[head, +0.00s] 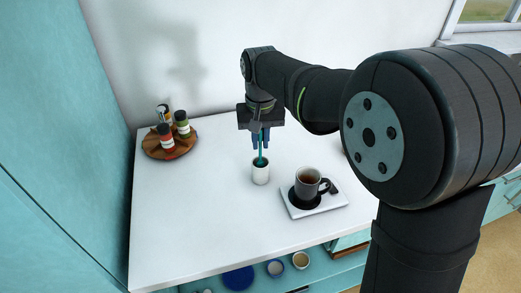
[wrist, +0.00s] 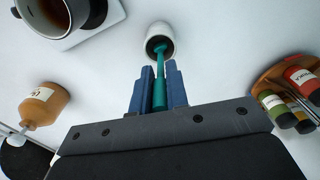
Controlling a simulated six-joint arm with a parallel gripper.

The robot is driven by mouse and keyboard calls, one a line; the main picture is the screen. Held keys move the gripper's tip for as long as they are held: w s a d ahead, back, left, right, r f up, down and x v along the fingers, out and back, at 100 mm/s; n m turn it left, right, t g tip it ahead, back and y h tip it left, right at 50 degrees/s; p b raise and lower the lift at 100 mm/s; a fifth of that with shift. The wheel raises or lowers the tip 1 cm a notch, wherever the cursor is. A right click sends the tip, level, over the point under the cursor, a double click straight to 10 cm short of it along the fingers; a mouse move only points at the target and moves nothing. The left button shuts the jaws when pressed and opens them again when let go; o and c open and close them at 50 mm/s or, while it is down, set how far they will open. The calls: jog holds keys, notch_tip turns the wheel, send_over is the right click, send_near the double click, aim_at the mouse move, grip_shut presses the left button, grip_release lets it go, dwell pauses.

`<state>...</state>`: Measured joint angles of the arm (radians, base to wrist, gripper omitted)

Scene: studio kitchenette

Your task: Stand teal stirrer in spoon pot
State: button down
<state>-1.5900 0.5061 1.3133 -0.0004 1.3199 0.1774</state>
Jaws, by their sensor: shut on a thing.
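The teal stirrer (wrist: 159,88) is between the blue fingers of my gripper (wrist: 159,88), which is shut on it. The stirrer points down, and its far end is at the mouth of the white spoon pot (wrist: 151,30) and appears to be inside it. In the head view my gripper (head: 261,142) is above the spoon pot (head: 261,175), and a short length of the stirrer (head: 261,158) shows between fingers and pot. The pot stands upright on the white counter. How deep the stirrer reaches is hidden by the pot wall.
A dark mug of tea (head: 308,182) stands on a white tray (head: 325,206) right of the pot. A wooden rack (head: 170,150) with spice jars stands at the back left. The wrist view also shows an orange-brown bottle (wrist: 42,104). The counter's front left (head: 180,235) is clear.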

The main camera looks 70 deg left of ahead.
aim_at(261, 160)
jog(key=shift+f, duration=1.65)
jog(key=shift+f, duration=0.15)
jog(key=c, duration=1.4)
grip_release()
notch_tip(261, 160, up, 12)
jog(key=shift+r, duration=0.2)
